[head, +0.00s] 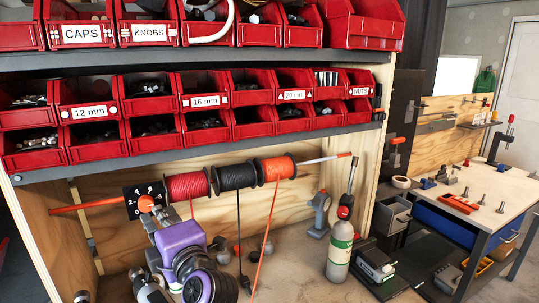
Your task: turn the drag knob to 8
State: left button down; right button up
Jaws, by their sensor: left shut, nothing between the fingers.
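The drag knob (146,203) is a small orange knob on a black dial plate (131,211) with white numbers, at the left end of the spool rod. A 2 is readable on the plate's left; the other marks are too small to read surely, and I cannot tell the knob's setting. My left gripper (154,219), on my purple and black arm, is shut and empty just below and in front of the knob. I cannot tell whether its fingertips touch the knob. They hide part of the plate's lower right. My right gripper is not in view.
Red, black and orange spools (235,177) hang on the rod right of the dial, with cords trailing down. A grey-green bottle (340,246) stands on the wooden bench. A shelf of red bins (203,100) overhangs the dial. A second worktable (480,190) stands at right.

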aim_at(146, 204)
pick_arm(q)
jog(key=w+n+h, duration=0.1)
jog(key=w+a+n+t+h+b, duration=0.1)
jog(key=w+n+h, duration=0.1)
jog(key=h, duration=0.1)
jog(key=shift+w+a+r+n+t+b, duration=0.3)
jog(key=shift+w+a+r+n+b, duration=0.1)
jog(key=shift+w+a, duration=0.15)
jog(key=shift+w, duration=0.15)
jog(key=shift+a+r, duration=0.1)
jog(key=shift+r, duration=0.05)
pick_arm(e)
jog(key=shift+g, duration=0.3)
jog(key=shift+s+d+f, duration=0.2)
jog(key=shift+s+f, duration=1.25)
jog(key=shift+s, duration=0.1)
pick_arm(q)
jog(key=shift+a, duration=0.1)
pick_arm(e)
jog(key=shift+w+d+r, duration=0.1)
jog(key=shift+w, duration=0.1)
